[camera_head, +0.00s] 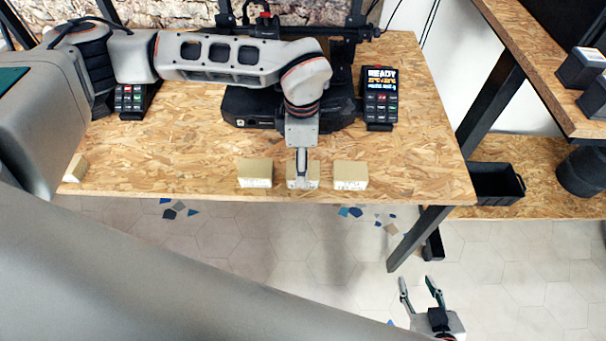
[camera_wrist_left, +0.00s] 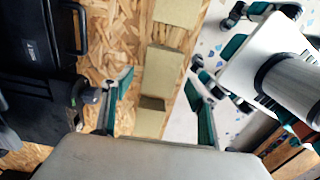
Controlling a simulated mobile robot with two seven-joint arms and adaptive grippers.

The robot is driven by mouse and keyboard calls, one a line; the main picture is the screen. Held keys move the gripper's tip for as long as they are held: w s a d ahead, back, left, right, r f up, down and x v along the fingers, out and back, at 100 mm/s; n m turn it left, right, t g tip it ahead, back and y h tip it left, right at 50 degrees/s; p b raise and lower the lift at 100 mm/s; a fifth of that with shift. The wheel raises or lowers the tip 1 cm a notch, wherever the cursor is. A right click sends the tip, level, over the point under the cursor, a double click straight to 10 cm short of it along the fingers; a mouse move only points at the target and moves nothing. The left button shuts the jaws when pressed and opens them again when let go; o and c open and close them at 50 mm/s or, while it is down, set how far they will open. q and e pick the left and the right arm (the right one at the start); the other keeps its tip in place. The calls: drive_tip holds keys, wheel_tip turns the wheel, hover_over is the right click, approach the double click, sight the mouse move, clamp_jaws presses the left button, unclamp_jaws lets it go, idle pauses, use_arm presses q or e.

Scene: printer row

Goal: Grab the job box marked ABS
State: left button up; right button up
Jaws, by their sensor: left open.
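Three tan job boxes stand in a row along the front edge of the chipboard table: a left one (camera_head: 255,174), a middle one (camera_head: 310,176) and a right one (camera_head: 351,175). Small print shows on their fronts, too small to read. My left gripper (camera_head: 302,166) points down over the middle box and partly hides it. In the left wrist view its green-padded fingers (camera_wrist_left: 160,82) are apart, with the box row (camera_wrist_left: 163,68) running between them. I cannot tell how far down they reach. My right gripper (camera_head: 420,284) is open and empty, low in front of the table.
A black printer (camera_head: 240,105) stands behind the boxes. A keypad reading READY (camera_head: 380,95) is right of it, another keypad (camera_head: 130,98) left. Another tan block (camera_head: 74,168) lies at the table's left. A black bin (camera_head: 496,184) stands on a lower shelf at right.

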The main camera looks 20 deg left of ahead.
use_arm(q)
wheel_tip(320, 180, down, 4)
drive_tip(key=shift+d+f, duration=0.1)
drive_tip(key=shift+f, duration=0.1)
drive_tip(key=c, duration=1.3)
drive_tip(key=shift+r, duration=0.1)
